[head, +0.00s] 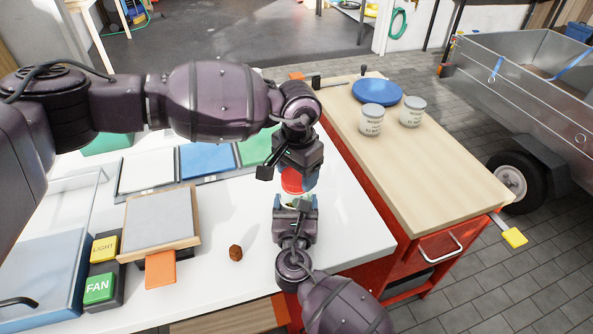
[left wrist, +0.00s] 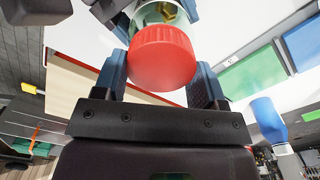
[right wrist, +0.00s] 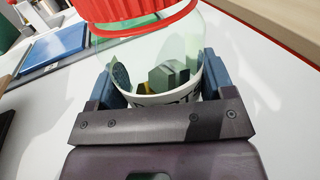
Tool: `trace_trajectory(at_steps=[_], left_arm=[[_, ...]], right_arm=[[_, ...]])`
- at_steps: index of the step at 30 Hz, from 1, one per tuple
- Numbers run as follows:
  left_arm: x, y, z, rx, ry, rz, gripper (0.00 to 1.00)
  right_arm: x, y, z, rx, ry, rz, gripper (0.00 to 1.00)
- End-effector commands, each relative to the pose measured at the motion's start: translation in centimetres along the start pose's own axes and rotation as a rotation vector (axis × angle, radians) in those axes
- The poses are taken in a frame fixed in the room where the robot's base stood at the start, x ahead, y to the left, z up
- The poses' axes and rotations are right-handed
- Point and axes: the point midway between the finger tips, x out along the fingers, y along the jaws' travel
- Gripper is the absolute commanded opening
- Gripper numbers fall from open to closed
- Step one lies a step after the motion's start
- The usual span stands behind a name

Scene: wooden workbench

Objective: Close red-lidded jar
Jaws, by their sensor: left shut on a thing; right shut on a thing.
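The red lid (left wrist: 162,58) is between the fingers of my left gripper (left wrist: 165,90), which is shut on it. In the head view the lid (head: 293,181) shows just under my left gripper (head: 294,176). The clear jar (right wrist: 150,60) holds several small dark, green and yellow pieces and has a white band low down. My right gripper (right wrist: 148,95) is shut on the jar's lower body. The right gripper also shows in the head view (head: 296,205), in front of the jar. In the right wrist view the lid (right wrist: 140,15) sits at the top of the jar; whether it is fully seated I cannot tell.
A white table (head: 340,240) bears a small brown lump (head: 236,253), a grey pad in a wooden frame (head: 160,218) and FAN (head: 99,289) and LIGHT (head: 104,247) buttons. Two tins (head: 371,120) and a blue plate (head: 377,92) stand on the wooden bench (head: 440,170) to the right.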

Motion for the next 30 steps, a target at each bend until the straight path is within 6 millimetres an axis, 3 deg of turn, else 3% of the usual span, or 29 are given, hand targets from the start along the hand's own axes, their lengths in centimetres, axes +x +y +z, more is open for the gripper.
trace_trajectory(at_steps=[6,15,16,20,30], left_arm=[[-0.09,0.13,-0.01,0.144,0.000,0.001,0.43],[-0.09,0.14,-0.01,0.153,0.001,0.001,0.43],[-0.09,0.14,-0.01,0.152,0.001,0.001,0.68],[-0.06,0.12,-0.01,0.152,0.001,0.000,0.88],[-0.20,0.07,-0.01,0.150,0.001,0.000,0.90]], right_arm=[[0.01,-0.05,-0.07,-0.001,0.002,-0.001,0.09],[0.01,-0.06,-0.08,-0.001,0.002,-0.001,0.09],[0.01,-0.06,-0.08,-0.001,0.002,-0.001,0.09],[0.01,-0.06,-0.08,-0.001,0.002,-0.001,0.09],[0.00,-0.05,-0.07,-0.001,0.001,-0.001,0.09]])
